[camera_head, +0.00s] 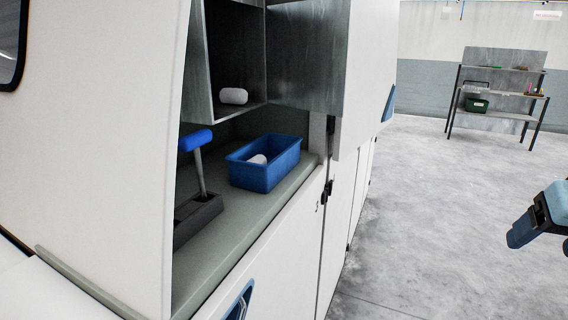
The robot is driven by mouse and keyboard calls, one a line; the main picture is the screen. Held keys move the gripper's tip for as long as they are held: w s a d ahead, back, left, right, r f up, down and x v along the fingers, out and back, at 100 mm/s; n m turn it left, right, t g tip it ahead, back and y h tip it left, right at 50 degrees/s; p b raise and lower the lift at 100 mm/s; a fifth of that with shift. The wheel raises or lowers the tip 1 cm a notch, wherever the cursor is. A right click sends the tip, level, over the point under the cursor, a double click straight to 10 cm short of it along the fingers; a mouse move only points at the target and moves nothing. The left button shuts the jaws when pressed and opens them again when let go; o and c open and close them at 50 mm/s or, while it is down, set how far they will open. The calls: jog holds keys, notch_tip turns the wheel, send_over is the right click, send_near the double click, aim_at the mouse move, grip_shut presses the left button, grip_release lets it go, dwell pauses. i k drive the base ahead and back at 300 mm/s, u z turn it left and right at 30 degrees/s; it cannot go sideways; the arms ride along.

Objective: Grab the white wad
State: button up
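A second white wad (257,159) lies in a blue bin (265,177) on the ledge below, partly hidden by the bin's near wall. What looks like my gripper (521,229), dark and blue on a light blue arm part, shows at the right edge. It is far from both wads, out over the floor. Its fingers cannot be made out clearly, and I see nothing held in it.
The compartment's metal door (308,55) hangs open to the right, above the bin. A blue-handled lever (198,160) stands on the ledge (232,222), left of the bin. A shelf rack (500,116) stands far back right. The concrete floor (440,220) between is clear.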

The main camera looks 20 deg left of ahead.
aim_at(227, 95)
jog(key=u, duration=0.15)
jog(key=k, duration=0.75)
jog(key=u, duration=0.35)
